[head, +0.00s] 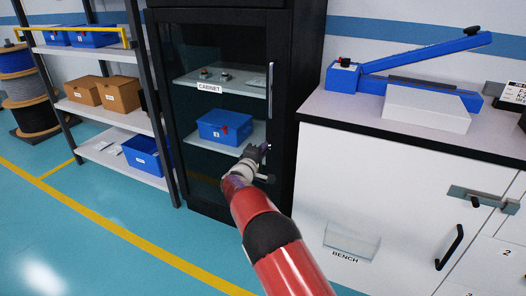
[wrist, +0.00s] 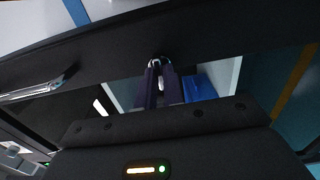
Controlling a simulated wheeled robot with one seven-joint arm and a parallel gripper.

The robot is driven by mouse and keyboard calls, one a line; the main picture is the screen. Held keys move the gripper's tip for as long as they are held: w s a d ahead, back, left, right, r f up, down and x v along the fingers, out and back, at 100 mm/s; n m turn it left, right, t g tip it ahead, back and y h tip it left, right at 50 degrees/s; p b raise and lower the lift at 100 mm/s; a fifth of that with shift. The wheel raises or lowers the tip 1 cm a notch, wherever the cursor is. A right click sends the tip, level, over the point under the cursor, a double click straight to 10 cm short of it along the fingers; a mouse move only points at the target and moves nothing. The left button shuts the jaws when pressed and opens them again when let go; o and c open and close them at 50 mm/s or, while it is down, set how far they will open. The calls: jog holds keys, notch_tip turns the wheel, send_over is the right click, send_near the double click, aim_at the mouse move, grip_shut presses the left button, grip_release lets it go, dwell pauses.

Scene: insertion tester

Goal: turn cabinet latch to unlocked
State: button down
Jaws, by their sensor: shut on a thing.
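The black cabinet (head: 285,125) has a glass door, with a label reading CABINET. My gripper (head: 263,149) is at the right edge of the door, below the long vertical handle (head: 270,80). In the wrist view, my gripper's two dark fingers (wrist: 158,70) are close together at the black door frame (wrist: 110,55). They are shut on a small silvery piece, the cabinet latch (wrist: 154,64). The fingers hide most of the latch, so I cannot tell which way it is turned. The handle also shows in the wrist view (wrist: 38,88).
Behind the glass, a blue bin (head: 224,127) stands on a shelf. A white bench (head: 350,170) with a blue lever tool (head: 400,62) stands close on the right. Shelving (head: 110,118) with bins is on the left. The teal floor (head: 110,215) in front is clear.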

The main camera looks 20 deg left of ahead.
jog(key=shift+f, duration=0.1)
jog(key=n+p, duration=0.1)
jog(key=n, duration=1.6)
jog(key=shift+n, duration=0.4)
dwell(0.5)
jog(key=c, duration=1.5)
grip_release()
